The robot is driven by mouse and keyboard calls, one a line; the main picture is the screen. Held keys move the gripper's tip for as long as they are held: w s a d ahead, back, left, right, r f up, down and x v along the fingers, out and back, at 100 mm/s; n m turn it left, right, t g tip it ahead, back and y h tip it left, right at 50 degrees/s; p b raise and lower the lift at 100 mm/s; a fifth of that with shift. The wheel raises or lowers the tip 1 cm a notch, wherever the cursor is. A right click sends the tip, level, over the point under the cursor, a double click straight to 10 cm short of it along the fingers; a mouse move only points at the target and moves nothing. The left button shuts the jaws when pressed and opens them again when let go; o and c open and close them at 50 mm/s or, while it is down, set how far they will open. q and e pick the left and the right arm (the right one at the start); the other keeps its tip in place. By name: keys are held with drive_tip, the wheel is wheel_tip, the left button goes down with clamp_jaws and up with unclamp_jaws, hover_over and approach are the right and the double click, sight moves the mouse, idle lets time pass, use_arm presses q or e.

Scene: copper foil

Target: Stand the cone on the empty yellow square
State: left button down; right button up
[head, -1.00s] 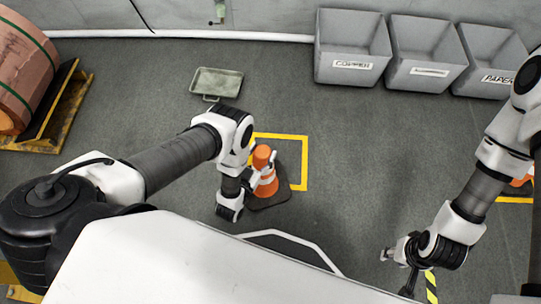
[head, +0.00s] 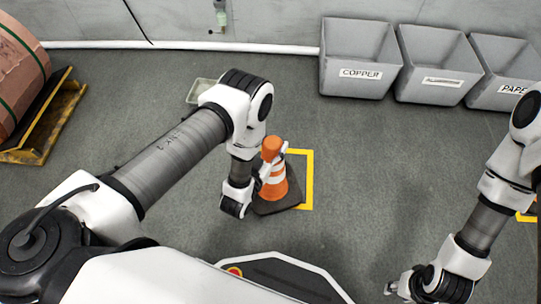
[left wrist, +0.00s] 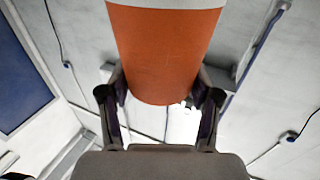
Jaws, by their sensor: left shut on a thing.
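The orange-and-white cone (head: 278,187) is upright on its dark square base (head: 278,207) in the head view. My left gripper (head: 268,168) is shut on its upper part. In the left wrist view, the fingers (left wrist: 163,92) grip both sides of the orange surface (left wrist: 165,50). The yellow square (head: 309,180) shows its right side and parts of its far and near edges. The cone's base overlaps its left part in the picture, and my arm and the cone hide the rest. I cannot tell whether the base touches the floor. My right gripper (head: 393,287) is low at lower right, its opening unclear.
Grey bins labelled copper (head: 358,73), an unclear word (head: 441,82) and paper (head: 514,88) stand along the back wall. A pallet (head: 45,125) carries a copper roll (head: 18,75) at left. Another yellow marking (head: 526,217) is partly hidden at right. Floor right of the square is clear.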

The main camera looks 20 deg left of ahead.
sight(276, 137)
use_arm(q)
drive_tip(key=shift+w+f+b, duration=0.15)
drive_tip(key=shift+w+b, duration=0.65)
drive_tip(key=shift+b, duration=1.25)
drive_tip(key=shift+w+f+b, duration=0.1)
drive_tip(key=shift+w+b, duration=0.65)
drive_tip(key=shift+b, duration=1.25)
drive_tip(key=w+f+b, duration=0.3)
drive_tip(key=w+b, duration=0.1)
drive_tip(key=w, duration=0.1)
drive_tip(key=shift+w+f, duration=0.15)
drive_tip(key=shift+f, duration=0.15)
drive_tip(key=shift+c, duration=1.2)
unclamp_jaws()
drive_tip(key=shift+d, duration=0.1)
drive_tip(key=shift+f, duration=0.1)
